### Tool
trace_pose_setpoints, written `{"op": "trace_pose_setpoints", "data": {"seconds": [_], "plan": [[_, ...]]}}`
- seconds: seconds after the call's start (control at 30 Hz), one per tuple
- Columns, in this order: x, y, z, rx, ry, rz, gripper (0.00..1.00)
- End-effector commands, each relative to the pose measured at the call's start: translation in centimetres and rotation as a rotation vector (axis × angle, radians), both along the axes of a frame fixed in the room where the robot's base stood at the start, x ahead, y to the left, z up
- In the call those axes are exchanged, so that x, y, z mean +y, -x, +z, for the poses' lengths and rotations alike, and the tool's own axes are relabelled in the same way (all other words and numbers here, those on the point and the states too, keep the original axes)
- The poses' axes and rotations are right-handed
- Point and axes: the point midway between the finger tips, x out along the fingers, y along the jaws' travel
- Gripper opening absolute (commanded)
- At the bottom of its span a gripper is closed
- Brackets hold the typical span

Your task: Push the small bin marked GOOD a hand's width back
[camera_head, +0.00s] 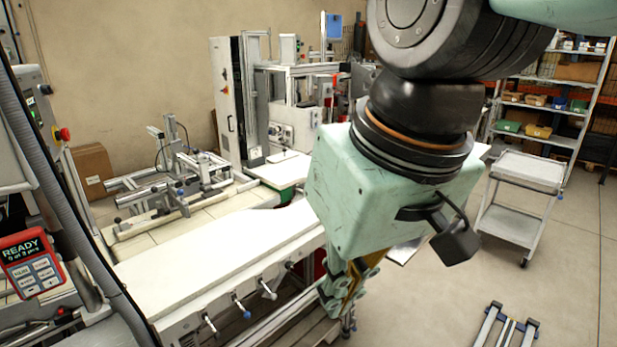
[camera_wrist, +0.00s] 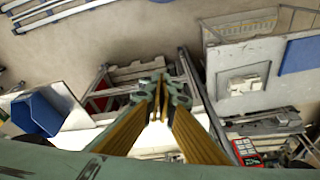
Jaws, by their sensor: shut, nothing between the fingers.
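I cannot make out any small bin marked GOOD in either view; no such label is readable. My gripper (camera_head: 338,298) hangs at the front edge of the white worktop (camera_head: 190,255) in the head view, its fingers pointing down and partly hidden by my wrist. In the wrist view my gripper (camera_wrist: 165,88) has its yellow-sided fingers converging at the tips, shut with nothing held. A blue bin-like object (camera_wrist: 35,115) lies at the left of the wrist view, clear of the fingers, with no marking visible on it.
A red handheld device (camera_head: 33,260) reading READY is at the left. A white cart (camera_head: 525,185) and shelving with coloured bins (camera_head: 538,130) stand at the right. Floor around the cart is open.

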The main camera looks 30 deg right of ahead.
Motion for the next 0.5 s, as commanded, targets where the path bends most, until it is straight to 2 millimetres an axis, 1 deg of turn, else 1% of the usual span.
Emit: {"op": "trace_pose_setpoints", "data": {"seconds": [0.27,0.5], "plan": [[0.5,-1.4,-0.1,0.072,-0.064,-0.071,0.00],[1.0,-3.1,-0.3,0.156,-0.146,-0.152,0.00]]}}
